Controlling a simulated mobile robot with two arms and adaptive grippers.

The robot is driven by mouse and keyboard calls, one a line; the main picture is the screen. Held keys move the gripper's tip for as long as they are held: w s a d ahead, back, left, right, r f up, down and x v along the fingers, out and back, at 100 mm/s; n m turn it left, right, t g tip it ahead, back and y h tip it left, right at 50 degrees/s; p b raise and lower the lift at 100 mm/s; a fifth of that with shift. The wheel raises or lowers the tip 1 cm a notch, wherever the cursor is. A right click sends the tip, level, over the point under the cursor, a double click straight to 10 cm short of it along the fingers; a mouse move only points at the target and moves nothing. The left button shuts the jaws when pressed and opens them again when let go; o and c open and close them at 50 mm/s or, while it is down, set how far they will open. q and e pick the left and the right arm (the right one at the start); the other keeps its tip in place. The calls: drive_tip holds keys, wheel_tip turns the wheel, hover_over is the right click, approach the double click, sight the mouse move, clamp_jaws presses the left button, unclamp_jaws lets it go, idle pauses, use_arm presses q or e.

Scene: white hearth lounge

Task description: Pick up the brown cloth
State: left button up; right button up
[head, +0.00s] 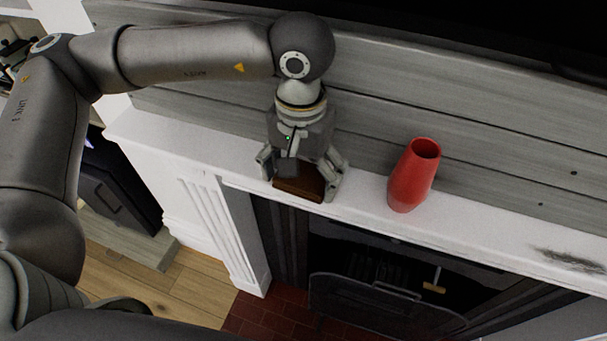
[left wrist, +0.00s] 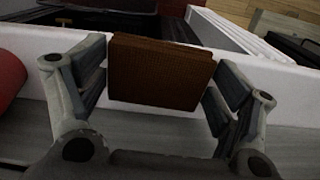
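The brown cloth (head: 300,188) is a folded, block-like brown piece on the white mantel shelf. It also shows in the middle of the left wrist view (left wrist: 160,72), with a woven-looking surface. My left gripper (head: 299,178) points down over the cloth, with one finger on each side of it. In the left wrist view the left gripper (left wrist: 160,88) is open; its pads stand close to the cloth's two sides, and the cloth's right edge almost meets one pad. The gripper hides part of the cloth in the head view. My right gripper is not in view.
A red vase (head: 414,176) stands on the mantel shelf (head: 480,228) to the right of the gripper. A grey plank wall (head: 480,130) rises behind the shelf. Below are a dark fireplace with a screen (head: 385,305) and a wooden floor (head: 190,290).

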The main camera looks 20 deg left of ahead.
use_arm(q)
drive_tip(key=c, duration=0.5)
drive_tip(key=shift+o, duration=0.2)
drive_tip(key=shift+r, duration=0.15)
drive_tip(key=shift+r+b, duration=0.5)
drive_tip(key=shift+b, duration=0.15)
drive_tip(key=shift+r+b, duration=0.55)
drive_tip(key=shift+r, duration=0.1)
drive_tip(key=s+d+r+b, duration=0.4)
drive_tip(key=s+d+r, duration=0.5)
drive_tip(key=d+r, duration=0.1)
drive_tip(key=shift+s+r, duration=0.25)
drive_tip(key=shift+s, duration=0.1)
